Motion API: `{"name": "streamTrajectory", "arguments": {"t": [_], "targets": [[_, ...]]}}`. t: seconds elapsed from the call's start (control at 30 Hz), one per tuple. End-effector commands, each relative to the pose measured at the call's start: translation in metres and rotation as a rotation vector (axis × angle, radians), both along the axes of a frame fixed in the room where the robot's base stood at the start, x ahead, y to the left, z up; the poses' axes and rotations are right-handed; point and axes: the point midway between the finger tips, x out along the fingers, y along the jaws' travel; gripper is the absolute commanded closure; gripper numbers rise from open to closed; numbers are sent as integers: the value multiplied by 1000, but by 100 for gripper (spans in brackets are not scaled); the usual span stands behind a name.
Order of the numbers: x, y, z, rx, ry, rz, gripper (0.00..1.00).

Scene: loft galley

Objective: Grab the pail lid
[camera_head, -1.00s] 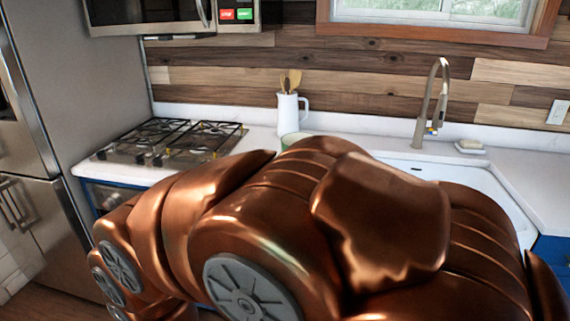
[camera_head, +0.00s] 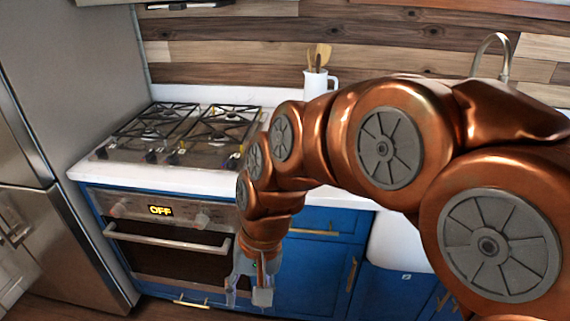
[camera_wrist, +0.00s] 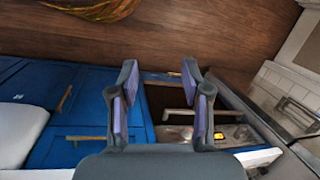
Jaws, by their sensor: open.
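I cannot make out a pail lid in either current view. My gripper (camera_head: 250,293) hangs low in front of the oven and blue cabinets in the head view. In the wrist view my gripper (camera_wrist: 160,80) is open, with its two purple-padded fingers spread and nothing between them. My copper arm hides much of the right part of the counter in the head view.
A gas stove (camera_head: 185,135) sits above an oven (camera_head: 170,240) reading OFF. A white pitcher (camera_head: 317,84) with utensils stands behind my arm. Blue cabinets (camera_head: 330,255) and a steel fridge (camera_head: 60,130) border the space.

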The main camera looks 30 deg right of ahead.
Motion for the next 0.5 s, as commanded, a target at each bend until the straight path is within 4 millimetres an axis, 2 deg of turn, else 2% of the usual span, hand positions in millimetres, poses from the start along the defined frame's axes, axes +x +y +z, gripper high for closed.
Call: {"name": "streamTrajectory", "arguments": {"t": [0.03, 0.17, 0.27, 0.37, 0.47, 0.5], "targets": [[23, 0, 3, 56, -2, -112, 52], [83, -6, 15, 199, -11, -404, 52], [129, -23, 25, 318, -10, -637, 52], [171, -50, 34, 441, 7, -872, 52], [212, -92, 42, 571, 22, -1117, 52], [226, -111, 43, 624, 36, -1215, 52]]}}
